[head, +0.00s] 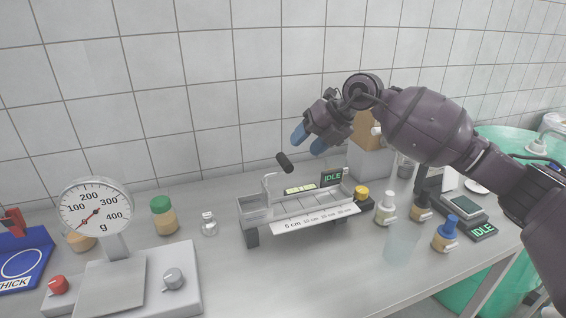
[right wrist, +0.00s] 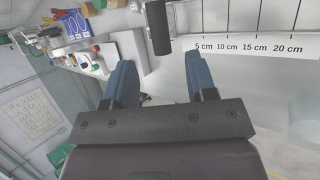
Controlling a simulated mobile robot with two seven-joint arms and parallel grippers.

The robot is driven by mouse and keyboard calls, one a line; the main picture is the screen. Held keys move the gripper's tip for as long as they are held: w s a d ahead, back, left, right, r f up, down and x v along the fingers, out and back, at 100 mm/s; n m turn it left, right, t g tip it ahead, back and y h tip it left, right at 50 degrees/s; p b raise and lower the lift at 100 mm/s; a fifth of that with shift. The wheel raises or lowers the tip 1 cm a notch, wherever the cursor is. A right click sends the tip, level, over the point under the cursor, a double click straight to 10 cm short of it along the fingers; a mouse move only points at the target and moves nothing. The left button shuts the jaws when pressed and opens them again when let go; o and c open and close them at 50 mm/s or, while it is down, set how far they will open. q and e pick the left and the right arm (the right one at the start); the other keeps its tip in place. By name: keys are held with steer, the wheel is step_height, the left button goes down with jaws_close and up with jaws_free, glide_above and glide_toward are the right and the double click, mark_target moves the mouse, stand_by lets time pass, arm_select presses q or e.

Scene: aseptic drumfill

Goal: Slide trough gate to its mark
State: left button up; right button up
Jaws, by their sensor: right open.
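The clear trough (head: 256,214) stands on the steel bench, with a white scale strip (head: 315,219) marked 5 cm to 20 cm along its front. The gate's black handle (head: 285,162) rises above the trough's left part, near the 5 cm end. My right gripper (head: 308,141) is open and empty, above and to the right of the handle. In the right wrist view the black handle (right wrist: 159,28) shows beyond and between the blue fingertips (right wrist: 161,72), apart from them, with the scale strip (right wrist: 250,48) to the right. My left gripper is not in view.
A dial scale (head: 97,207) and a green-capped jar (head: 163,215) stand left of the trough. A small glass vial (head: 209,224) is close to its left end. Several capped bottles, including a blue-capped one (head: 445,235), stand to the right. The bench front is mostly clear.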

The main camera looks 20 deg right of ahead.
mark_target(285, 163)
steer(key=x, duration=0.8)
steer(key=shift+a+f+b, duration=0.15)
steer(key=shift+f+b, duration=0.05)
steer(key=shift+b, duration=0.1)
jaws_close()
